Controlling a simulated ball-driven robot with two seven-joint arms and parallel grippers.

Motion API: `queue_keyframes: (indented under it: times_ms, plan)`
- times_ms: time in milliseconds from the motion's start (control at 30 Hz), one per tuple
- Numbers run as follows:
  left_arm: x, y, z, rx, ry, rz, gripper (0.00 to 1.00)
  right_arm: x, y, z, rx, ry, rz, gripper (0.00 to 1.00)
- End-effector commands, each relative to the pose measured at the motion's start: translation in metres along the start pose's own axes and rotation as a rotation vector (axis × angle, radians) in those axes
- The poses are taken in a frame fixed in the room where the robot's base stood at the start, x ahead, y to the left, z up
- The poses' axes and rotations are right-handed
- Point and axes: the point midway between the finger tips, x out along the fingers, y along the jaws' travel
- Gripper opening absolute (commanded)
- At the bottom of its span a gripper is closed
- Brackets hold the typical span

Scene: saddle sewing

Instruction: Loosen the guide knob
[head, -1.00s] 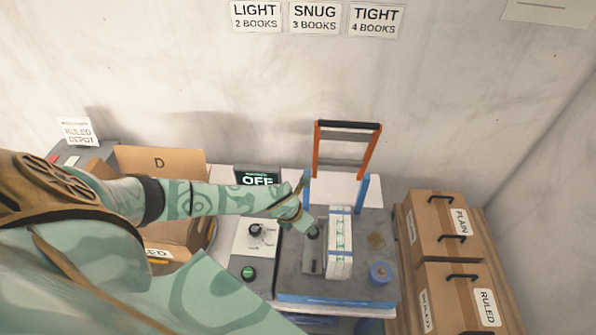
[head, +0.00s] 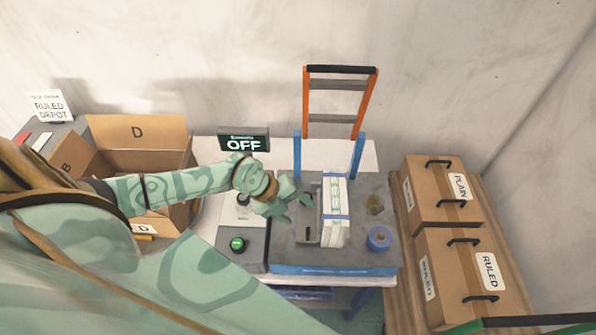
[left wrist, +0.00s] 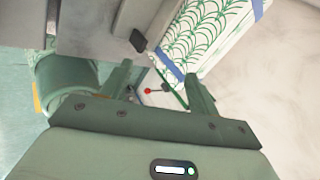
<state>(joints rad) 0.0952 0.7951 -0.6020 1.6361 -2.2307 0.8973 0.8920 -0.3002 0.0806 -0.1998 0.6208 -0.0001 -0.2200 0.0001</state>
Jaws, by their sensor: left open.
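The grey guide plate (head: 307,228) stands on the grey work surface, beside the left face of a white and green book stack (head: 334,215). My left gripper (head: 297,208) is open and empty, over the guide's left side. I cannot make out the guide knob in the head view; the gripper covers part of the guide. The left wrist view shows both fingers (left wrist: 160,84) apart, with the patterned stack (left wrist: 205,38) beyond them. A small dark block (left wrist: 138,41) shows there on a grey part; I cannot tell whether it is the knob. My right gripper is not in view.
A display reading OFF (head: 243,140) and a panel with a green button (head: 237,244) are left of the fixture. An orange-framed lever (head: 340,100) rises behind. Closed boxes (head: 470,265) stand farther right.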

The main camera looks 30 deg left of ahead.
Motion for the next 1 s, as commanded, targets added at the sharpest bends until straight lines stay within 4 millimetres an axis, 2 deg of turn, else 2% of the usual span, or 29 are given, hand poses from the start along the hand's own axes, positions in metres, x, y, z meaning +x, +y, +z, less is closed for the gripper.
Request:
queue_keyframes:
  times_ms: [33, 100, 200, 333, 433, 567, 1000]
  plan:
    - [0.027, 0.026, 0.006, -0.231, 0.044, -0.076, 0.61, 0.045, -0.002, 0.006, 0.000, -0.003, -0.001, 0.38]
    - [0.030, 0.036, 0.018, -0.562, 0.107, -0.198, 0.61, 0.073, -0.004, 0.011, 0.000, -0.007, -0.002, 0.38]
    - [0.022, 0.053, 0.043, -0.956, 0.190, -0.352, 0.61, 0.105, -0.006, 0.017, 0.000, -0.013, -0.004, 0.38]
    - [0.003, 0.071, 0.071, -1.286, 0.272, -0.498, 0.61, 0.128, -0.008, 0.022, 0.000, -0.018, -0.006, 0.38]
    - [-0.009, 0.077, 0.083, -1.404, 0.307, -0.559, 0.61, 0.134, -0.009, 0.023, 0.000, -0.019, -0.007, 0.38]
    - [-0.008, 0.071, 0.088, -1.442, 0.323, -0.582, 0.61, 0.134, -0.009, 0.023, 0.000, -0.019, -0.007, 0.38]
    - [0.065, 0.022, 0.099, -1.436, 0.321, -0.580, 0.61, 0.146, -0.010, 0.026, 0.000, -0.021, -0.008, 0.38]
